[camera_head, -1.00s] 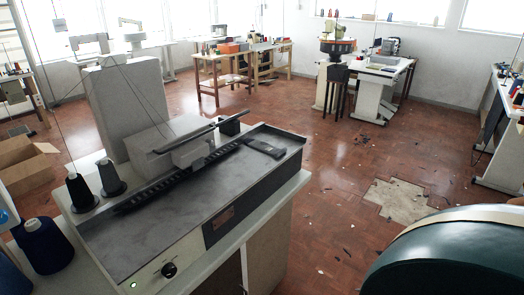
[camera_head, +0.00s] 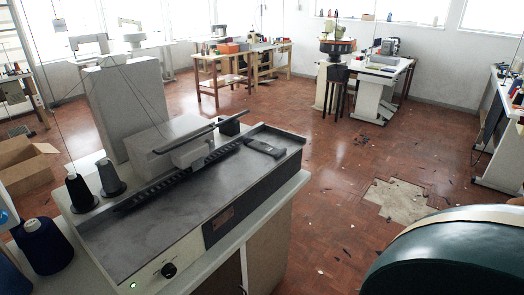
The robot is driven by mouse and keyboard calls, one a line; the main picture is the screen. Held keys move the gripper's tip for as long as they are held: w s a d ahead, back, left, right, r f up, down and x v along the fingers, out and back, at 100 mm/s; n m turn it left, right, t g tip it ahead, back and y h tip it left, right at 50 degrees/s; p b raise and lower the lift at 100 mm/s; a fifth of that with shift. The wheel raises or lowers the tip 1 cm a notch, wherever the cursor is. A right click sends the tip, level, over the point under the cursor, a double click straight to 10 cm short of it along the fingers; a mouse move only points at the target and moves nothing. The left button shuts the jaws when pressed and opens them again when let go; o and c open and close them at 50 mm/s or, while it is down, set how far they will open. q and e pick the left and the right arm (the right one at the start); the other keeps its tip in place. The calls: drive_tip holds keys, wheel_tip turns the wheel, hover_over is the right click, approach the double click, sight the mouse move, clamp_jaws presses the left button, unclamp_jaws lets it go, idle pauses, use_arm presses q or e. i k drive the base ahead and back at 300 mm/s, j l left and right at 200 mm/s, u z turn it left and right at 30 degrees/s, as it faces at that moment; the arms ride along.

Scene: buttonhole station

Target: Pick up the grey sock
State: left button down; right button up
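I cannot make out a grey sock anywhere in the head view. The nearest thing is a grey sewing machine (camera_head: 190,205) on a pale-topped cabinet, with a dark flat piece (camera_head: 264,148) lying at the right end of its bed; I cannot tell that piece to be a sock. Neither of my grippers shows in the view.
Thread cones, one black (camera_head: 80,192), one dark grey (camera_head: 111,178) and one navy (camera_head: 42,245), stand at the machine's left. A dark green rounded object (camera_head: 450,260) fills the lower right. A cardboard box (camera_head: 24,165) sits on the left floor. Open floor (camera_head: 335,185) lies between.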

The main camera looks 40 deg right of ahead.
sight(261, 146)
drive_tip(key=z, duration=1.25)
drive_tip(key=i+l+u, duration=0.1)
drive_tip(key=u, duration=0.35)
drive_tip(key=i+l+u, duration=0.2)
drive_tip(key=l+u, duration=0.15)
drive_tip(key=l, duration=0.25)
drive_tip(key=i+l+u, duration=0.2)
drive_tip(key=l, duration=0.15)
drive_tip(key=i+l+u, duration=0.1)
drive_tip(key=l, duration=0.95)
drive_tip(key=i+u, duration=0.05)
